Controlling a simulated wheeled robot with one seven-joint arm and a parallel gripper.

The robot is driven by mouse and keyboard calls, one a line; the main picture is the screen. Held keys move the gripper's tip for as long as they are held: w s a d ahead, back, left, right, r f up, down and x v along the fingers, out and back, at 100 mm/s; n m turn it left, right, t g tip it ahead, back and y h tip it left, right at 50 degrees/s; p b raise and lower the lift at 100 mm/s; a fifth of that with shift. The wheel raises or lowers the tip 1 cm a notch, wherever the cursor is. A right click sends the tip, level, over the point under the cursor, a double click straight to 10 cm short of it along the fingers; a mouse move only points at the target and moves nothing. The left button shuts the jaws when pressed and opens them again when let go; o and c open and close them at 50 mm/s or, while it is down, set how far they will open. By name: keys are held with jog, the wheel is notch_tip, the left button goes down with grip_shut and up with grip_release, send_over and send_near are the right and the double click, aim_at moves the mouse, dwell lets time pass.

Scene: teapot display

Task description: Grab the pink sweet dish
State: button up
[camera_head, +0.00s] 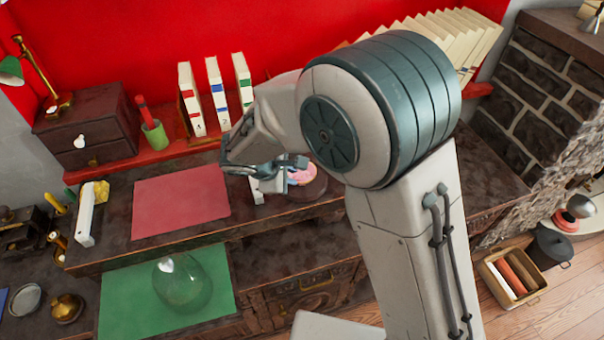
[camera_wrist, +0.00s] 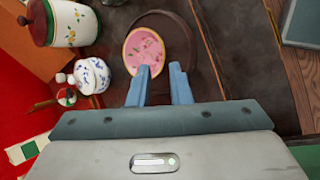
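The pink sweet dish is a small round pink plate with a pale yellow rim and small printed marks. In the wrist view the pink sweet dish (camera_wrist: 143,46) lies on a dark round tray (camera_wrist: 186,30). It also shows in the head view (camera_head: 305,172), partly hidden behind my arm and gripper. My gripper (camera_wrist: 159,67) is open and empty, with a clear gap between its two blue-grey fingers. The left fingertip overlaps the dish's near edge in the picture; the right one is beside it, over the tray. I cannot tell whether the fingers touch the dish.
In the wrist view, a blue-and-white lidded pot (camera_wrist: 92,76) and a white canister with a green band (camera_wrist: 70,24) stand left of the dish. In the head view, a red mat (camera_head: 180,200) lies bare on the cabinet top, with several books (camera_head: 215,92) behind.

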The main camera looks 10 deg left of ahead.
aim_at(300, 182)
jog(key=shift+a+f+p+x, duration=0.15)
jog(key=shift+p+x, duration=0.25)
jog(key=shift+x, duration=1.4)
jog(key=shift+a+f+p+x, duration=0.15)
jog(key=shift+p+x, duration=0.2)
jog(key=shift+x, duration=1.45)
jog(key=shift+s+r, duration=0.15)
jog(key=shift+s, duration=0.05)
grip_shut()
